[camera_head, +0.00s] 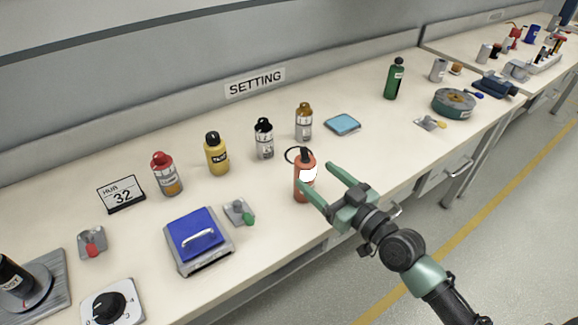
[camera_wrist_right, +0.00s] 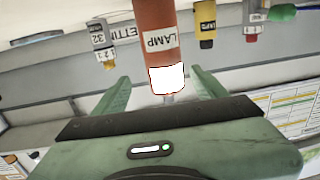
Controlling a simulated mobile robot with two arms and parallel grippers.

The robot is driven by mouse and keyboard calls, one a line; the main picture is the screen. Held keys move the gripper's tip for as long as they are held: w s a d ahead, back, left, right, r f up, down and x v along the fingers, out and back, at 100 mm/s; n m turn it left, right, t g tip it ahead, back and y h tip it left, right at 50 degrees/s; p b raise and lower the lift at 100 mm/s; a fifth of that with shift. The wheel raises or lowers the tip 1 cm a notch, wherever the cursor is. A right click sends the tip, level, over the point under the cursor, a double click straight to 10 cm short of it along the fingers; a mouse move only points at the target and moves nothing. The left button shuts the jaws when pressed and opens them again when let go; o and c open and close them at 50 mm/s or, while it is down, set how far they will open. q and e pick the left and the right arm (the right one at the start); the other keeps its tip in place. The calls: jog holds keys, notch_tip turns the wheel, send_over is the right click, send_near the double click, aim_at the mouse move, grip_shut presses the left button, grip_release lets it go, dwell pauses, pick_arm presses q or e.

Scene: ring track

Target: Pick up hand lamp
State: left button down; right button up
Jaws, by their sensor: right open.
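The hand lamp (camera_head: 308,174) is an orange-red cylinder with a black top and a bright white lens. It stands upright near the bench's front edge. In the right wrist view the lamp (camera_wrist_right: 158,35) carries a LAMP label and appears between the finger directions, beyond the palm. My right gripper (camera_head: 315,174) is open, its green fingers reaching toward the lamp from the front right. In the wrist view the open fingers (camera_wrist_right: 160,78) flank the lamp's lit end. Whether they touch it cannot be told. My left gripper is not in view.
A black ring lies behind the lamp. Behind it stand labelled bottles, including a silver one (camera_head: 264,140) and an orange-capped one (camera_head: 304,122). A blue-lidded box (camera_head: 196,240) and a green-knobbed switch (camera_head: 239,212) lie left. A blue pad (camera_head: 342,124) lies behind.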

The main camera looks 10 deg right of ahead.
aim_at(313, 172)
jog(key=shift+w+a+r, duration=0.15)
jog(key=shift+w+a, duration=0.05)
jog(key=shift+w, duration=0.15)
jog(key=shift+w+a+r, duration=0.1)
jog(key=shift+w, duration=0.25)
jog(key=shift+a+p+x, duration=0.2)
jog(key=shift+p+x, duration=0.4)
jog(key=shift+x, duration=0.65)
jog(key=x, duration=0.2)
jog(key=shift+w+a, duration=0.2)
jog(key=shift+a, duration=0.1)
jog(key=shift+w+a, duration=0.2)
jog(key=shift+w, duration=0.3)
jog(key=c, duration=1.3)
grip_shut()
pick_arm(q)
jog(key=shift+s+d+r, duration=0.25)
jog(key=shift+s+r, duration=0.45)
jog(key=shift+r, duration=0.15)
jog(key=shift+p, duration=0.3)
pick_arm(e)
jog(key=shift+r, duration=0.1)
